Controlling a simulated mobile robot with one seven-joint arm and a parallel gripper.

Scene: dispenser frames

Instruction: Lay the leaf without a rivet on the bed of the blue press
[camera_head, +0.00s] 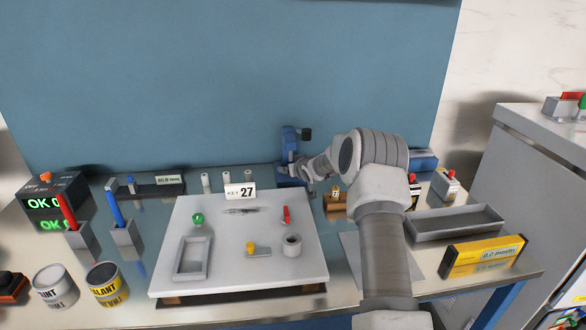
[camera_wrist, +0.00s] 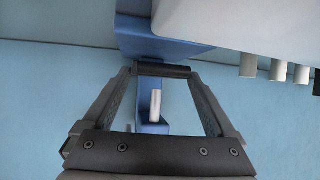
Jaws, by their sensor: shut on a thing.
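The blue press (camera_head: 289,141) stands at the back of the bench, behind the right part of the pale board. My gripper (camera_head: 296,168) is at its lower front, and my wrist partly covers it. In the wrist view my gripper (camera_wrist: 162,70) is shut on a thin dark piece, seen edge-on between the fingertips, which I take for a leaf. Blue parts of the press (camera_wrist: 165,47) lie around and beyond it. I cannot tell whether the piece touches the bed or carries a rivet. A thin grey piece (camera_head: 240,211) lies on the board.
White cylinders (camera_head: 227,173) stand left of the press. A wooden block (camera_head: 335,201) is to its right, with a grey tray (camera_head: 455,224) farther right.

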